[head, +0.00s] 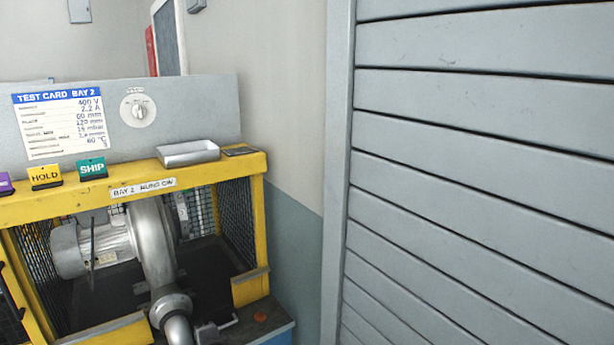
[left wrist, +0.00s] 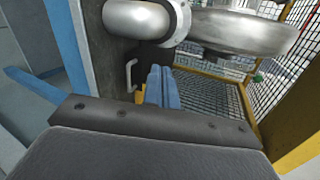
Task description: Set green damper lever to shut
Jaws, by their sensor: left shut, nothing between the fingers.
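Neither gripper shows in the head view.
The yellow frame (head: 258,225) and mesh sides (head: 236,217) bound the bay. On its top are a metal tray (head: 188,153), a yellow HOLD sign (head: 45,177) and a green SHIP sign (head: 92,168). A grey slatted shutter (head: 480,150) fills the right.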

